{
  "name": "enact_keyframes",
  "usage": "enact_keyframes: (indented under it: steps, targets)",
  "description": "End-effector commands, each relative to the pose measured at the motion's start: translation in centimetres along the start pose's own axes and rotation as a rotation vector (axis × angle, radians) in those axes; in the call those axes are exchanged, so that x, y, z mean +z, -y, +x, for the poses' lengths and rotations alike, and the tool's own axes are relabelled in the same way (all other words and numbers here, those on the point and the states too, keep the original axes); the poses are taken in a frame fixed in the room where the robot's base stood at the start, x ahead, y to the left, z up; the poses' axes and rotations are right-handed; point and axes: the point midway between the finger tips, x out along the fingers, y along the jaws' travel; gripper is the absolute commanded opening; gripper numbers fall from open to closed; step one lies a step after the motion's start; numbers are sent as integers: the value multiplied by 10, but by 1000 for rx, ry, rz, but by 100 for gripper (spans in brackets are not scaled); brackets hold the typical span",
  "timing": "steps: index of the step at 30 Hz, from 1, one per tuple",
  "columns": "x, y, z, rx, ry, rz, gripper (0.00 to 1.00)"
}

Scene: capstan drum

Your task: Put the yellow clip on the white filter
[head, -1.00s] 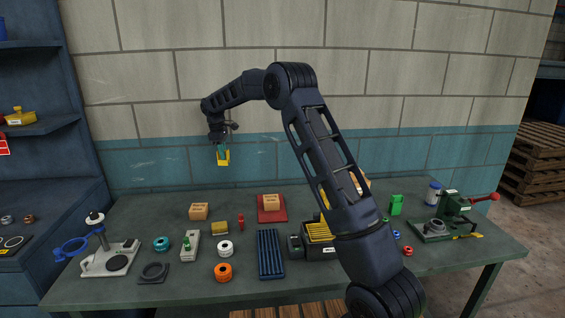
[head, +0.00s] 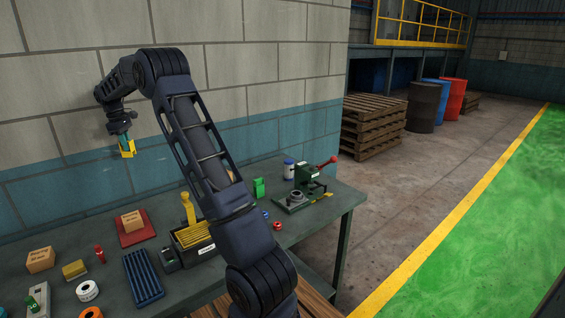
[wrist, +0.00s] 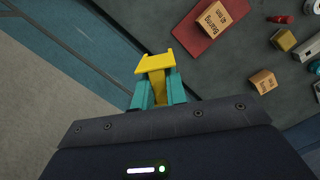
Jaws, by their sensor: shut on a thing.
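My gripper (head: 124,140) is shut on the yellow clip (head: 128,150) and holds it high above the back left of the workbench, in front of the wall. In the wrist view the clip (wrist: 157,75) sits between the teal fingers (wrist: 158,94), its wide end sticking out beyond them. A small white cylinder with a blue band (head: 289,170) stands upright at the back right of the bench. A white ring (head: 87,291) lies at the front left. I cannot tell for sure which of these is the white filter. The clip is apart from both.
A green press with a red handle (head: 306,182) stands near the bench's right end, beside a green block (head: 258,188). A black bin with yellow pieces (head: 196,238), a blue ribbed tray (head: 143,277) and a red mat (head: 132,236) fill the middle. Pallets (head: 374,128) stand beyond the bench.

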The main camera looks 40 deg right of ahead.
Motion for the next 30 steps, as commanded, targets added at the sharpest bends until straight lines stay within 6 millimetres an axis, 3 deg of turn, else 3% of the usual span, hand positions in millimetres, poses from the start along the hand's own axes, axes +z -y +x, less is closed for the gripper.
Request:
enact_keyframes:
  steps: [6,15,30]
  targets:
    - [75,-50,-8,-14,-1,129,0]
    - [192,-105,-20,-36,0,315,0]
    - [403,-164,-26,-75,0,626,0]
